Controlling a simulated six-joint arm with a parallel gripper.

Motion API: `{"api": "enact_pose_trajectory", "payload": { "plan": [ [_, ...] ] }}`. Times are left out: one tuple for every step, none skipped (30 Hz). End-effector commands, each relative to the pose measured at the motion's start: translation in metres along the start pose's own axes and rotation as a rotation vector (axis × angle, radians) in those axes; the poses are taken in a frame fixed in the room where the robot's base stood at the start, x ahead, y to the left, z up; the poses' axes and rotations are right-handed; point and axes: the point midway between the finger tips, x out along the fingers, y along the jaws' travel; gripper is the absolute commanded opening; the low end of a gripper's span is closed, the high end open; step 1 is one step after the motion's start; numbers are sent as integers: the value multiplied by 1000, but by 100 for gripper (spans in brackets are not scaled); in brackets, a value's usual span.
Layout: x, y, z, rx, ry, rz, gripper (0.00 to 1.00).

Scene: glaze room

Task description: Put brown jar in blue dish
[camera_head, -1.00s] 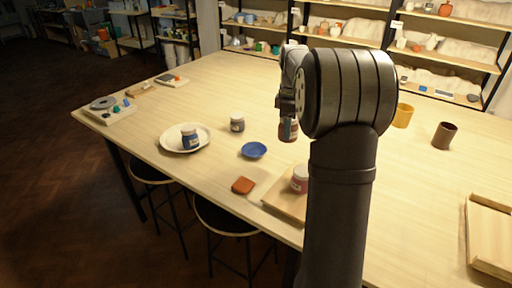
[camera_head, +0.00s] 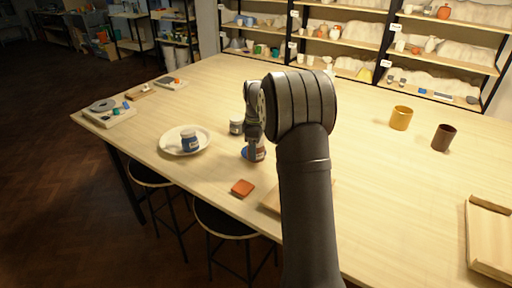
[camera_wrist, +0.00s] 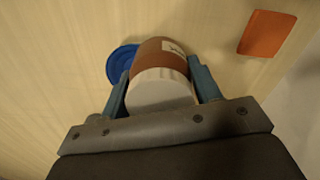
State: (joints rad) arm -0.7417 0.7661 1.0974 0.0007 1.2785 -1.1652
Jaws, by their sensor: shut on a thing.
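My gripper (camera_wrist: 160,88) is shut on the brown jar (camera_wrist: 160,50), which has a white lid and a pale label. The jar also shows in the head view (camera_head: 259,151), partly hidden by my gripper. The blue dish (camera_wrist: 122,60) lies just beyond and to the left of the jar in the wrist view, partly covered by it. In the head view the blue dish (camera_head: 245,154) shows only at its left edge, behind my gripper and the jar. I cannot tell how high the jar is above the table.
A grey jar (camera_head: 236,127) stands close behind the dish. A white plate (camera_head: 170,147) with a blue jar (camera_head: 189,141) is to the left. An orange-brown tile (camera_head: 242,188) lies in front. A yellow cup (camera_head: 401,118) and a dark brown cup (camera_head: 443,138) stand far right.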

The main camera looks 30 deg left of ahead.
Motion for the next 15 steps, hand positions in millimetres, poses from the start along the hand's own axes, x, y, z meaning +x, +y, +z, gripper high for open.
{"api": "enact_pose_trajectory", "payload": {
  "plan": [
    [-1, 0, 0, 0, 1, 2, 22],
    [-1, 0, 0, 0, 1, 2, 22],
    [-1, 0, 0, 0, 1, 2, 22],
    [-1, 0, 0, 0, 1, 2, 22],
    [-1, 0, 0, 0, 1, 2, 22],
    [-1, 0, 0, 0, 1, 2, 22],
    [0, 0, 0, 0, 1, 2, 22],
    [1, 0, 0, 0, 1, 1, 22],
    [2, 0, 0, 0, 0, 1, 22],
    [2, 0, 0, 0, 0, 1, 61],
    [2, 0, 0, 0, 0, 1, 67],
    [2, 0, 0, 0, 0, 1, 75],
    [2, 0, 0, 0, 0, 1, 79],
    [2, 0, 0, 0, 0, 1, 79],
    [2, 0, 0, 0, 0, 1, 79]
  ]
}}
